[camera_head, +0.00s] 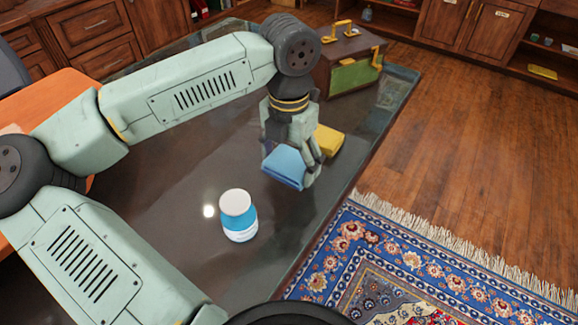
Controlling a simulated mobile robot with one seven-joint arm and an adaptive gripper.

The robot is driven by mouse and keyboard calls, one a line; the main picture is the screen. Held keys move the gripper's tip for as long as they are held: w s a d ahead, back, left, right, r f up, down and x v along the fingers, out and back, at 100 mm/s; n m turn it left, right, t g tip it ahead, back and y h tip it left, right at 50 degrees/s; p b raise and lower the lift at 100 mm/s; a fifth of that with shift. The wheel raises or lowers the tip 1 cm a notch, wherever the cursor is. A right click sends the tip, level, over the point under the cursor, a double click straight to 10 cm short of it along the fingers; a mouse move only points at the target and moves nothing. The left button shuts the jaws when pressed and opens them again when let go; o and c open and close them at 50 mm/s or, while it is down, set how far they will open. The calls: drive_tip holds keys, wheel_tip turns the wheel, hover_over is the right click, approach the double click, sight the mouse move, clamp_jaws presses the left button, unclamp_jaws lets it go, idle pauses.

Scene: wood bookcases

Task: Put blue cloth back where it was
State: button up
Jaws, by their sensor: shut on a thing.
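The blue cloth (284,168) is a folded light-blue piece at the end of my arm, over the dark glossy table. My gripper (296,172) points down and is shut on the blue cloth. One finger shows on the right side of the cloth; the other is partly hidden. I cannot tell whether the cloth's lower edge touches the table.
A yellow folded piece (328,140) lies just behind and right of my gripper. A white and blue jar (239,215) stands in front on the dark table (185,170). A brown and green box (352,62) with yellow handles stands at the back. A patterned rug (400,255) lies right.

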sight(289, 161)
drive_tip(key=shift+f, duration=1.55)
drive_tip(key=o, duration=1.2)
drive_tip(key=shift+r, duration=0.1)
drive_tip(key=shift+r, duration=0.1)
drive_tip(key=shift+r, duration=0.25)
wheel_tip(289, 161, up, 12)
drive_tip(key=shift+f+b, duration=0.15)
drive_tip(key=shift+b, duration=0.3)
